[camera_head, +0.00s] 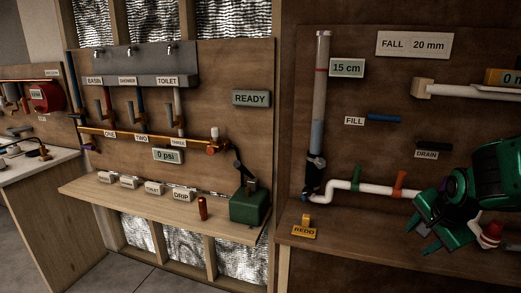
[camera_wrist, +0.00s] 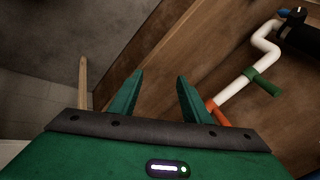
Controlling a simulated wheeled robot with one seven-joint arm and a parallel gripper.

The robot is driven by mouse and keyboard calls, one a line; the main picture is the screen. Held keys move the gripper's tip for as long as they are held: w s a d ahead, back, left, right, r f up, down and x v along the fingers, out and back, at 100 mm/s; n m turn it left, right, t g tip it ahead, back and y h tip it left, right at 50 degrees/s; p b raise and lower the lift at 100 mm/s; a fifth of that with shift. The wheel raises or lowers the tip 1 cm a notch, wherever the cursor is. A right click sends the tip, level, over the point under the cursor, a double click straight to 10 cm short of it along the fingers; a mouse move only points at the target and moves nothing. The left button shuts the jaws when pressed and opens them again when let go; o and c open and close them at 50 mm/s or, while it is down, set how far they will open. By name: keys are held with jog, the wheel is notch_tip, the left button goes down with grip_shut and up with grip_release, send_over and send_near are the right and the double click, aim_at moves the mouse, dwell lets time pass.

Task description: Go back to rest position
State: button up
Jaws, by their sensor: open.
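My gripper (camera_head: 428,222) is green and stands at the lower right of the head view, in front of the right-hand board and near the white pipe (camera_head: 375,187). In the wrist view my gripper's two fingers (camera_wrist: 157,97) are spread apart with nothing between them. The white pipe also shows at the right of the wrist view (camera_wrist: 229,93), with a green handle (camera_wrist: 263,84) and an orange-red handle (camera_wrist: 217,112) on it. The orange-red handle is close to the right finger, partly hidden behind it. My arm covers the right end of the pipe in the head view.
A shelf (camera_head: 345,244) with a yellow REDO block (camera_head: 305,225) lies below the pipe. A clear upright tube (camera_head: 319,100) stands at the left of this board. A second board with copper pipe (camera_head: 150,138) and a green pump box (camera_head: 250,205) is further left. Grey floor shows at lower left.

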jog(key=s+n+g+y, duration=0.2)
jog(key=s+n+g, duration=0.3)
jog(key=s, duration=1.8)
jog(key=n, duration=0.3)
jog(key=shift+s+a+r+g, duration=0.15)
jog(key=shift+s+r+g, duration=0.1)
jog(key=shift+s+g, duration=0.15)
jog(key=shift+w+f, duration=0.25)
jog(key=shift+w, duration=0.4)
